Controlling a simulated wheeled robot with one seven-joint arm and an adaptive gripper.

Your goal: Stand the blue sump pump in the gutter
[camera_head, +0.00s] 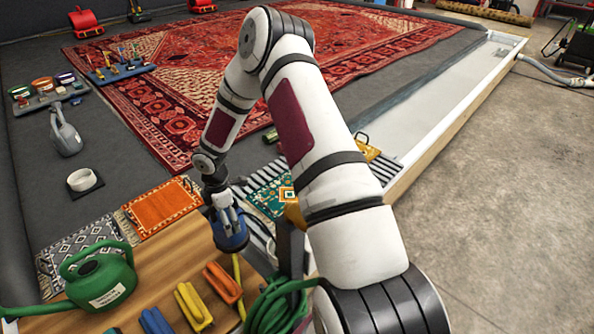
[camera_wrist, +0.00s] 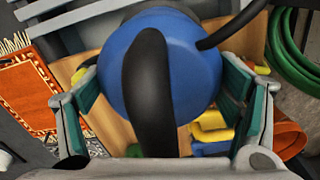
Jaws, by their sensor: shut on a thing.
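The blue sump pump (camera_head: 232,240) hangs at the end of my arm, over or beside the right end of the wooden bench (camera_head: 180,260). My gripper (camera_head: 222,203) is shut on it. In the wrist view the pump's round blue body (camera_wrist: 185,65) and black handle lie between the two fingers of my gripper (camera_wrist: 160,108), and a black cable leaves it to the upper right. The pump's underside is hidden. The gutter appears to be the long pale channel (camera_head: 450,100) along the pit's right side; my arm hides its near part.
A green watering can (camera_head: 103,280) and yellow and orange brushes (camera_head: 193,305) are on the bench. A coiled green hose (camera_head: 275,305) lies right of it. A yellow object (camera_head: 368,150) stands near the gutter's near end. A large red rug (camera_head: 160,110) covers the pit floor.

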